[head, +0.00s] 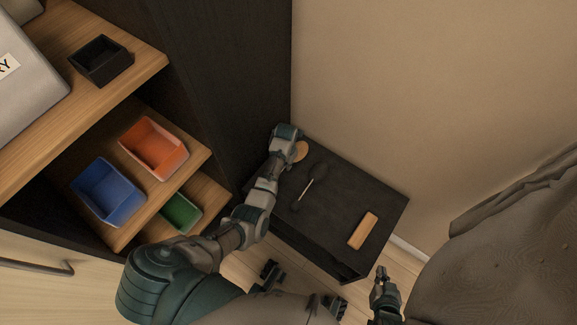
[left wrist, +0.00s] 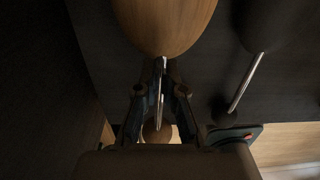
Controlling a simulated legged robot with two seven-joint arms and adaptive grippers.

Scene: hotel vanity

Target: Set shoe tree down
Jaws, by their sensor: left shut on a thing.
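A wooden shoe tree (head: 301,151) shows beside my left gripper (head: 290,143), over the far left corner of the black cabinet top. In the left wrist view its rounded wooden front (left wrist: 165,22) is at the top and its small knob (left wrist: 156,134) is below. My left gripper (left wrist: 160,98) is shut on the thin metal rod between them. I cannot tell whether the shoe tree touches the cabinet top. My right gripper (head: 383,284) is at the lower right, in front of the cabinet and away from the shoe tree; its finger opening is unclear.
The low black cabinet (head: 337,205) also bears a dark shoe tree (head: 306,190) and a tan block (head: 363,230). Shelves at left hold an orange bin (head: 153,148), a blue bin (head: 108,191), a green bin (head: 181,213) and a black box (head: 101,60). A tall dark panel stands behind my left arm.

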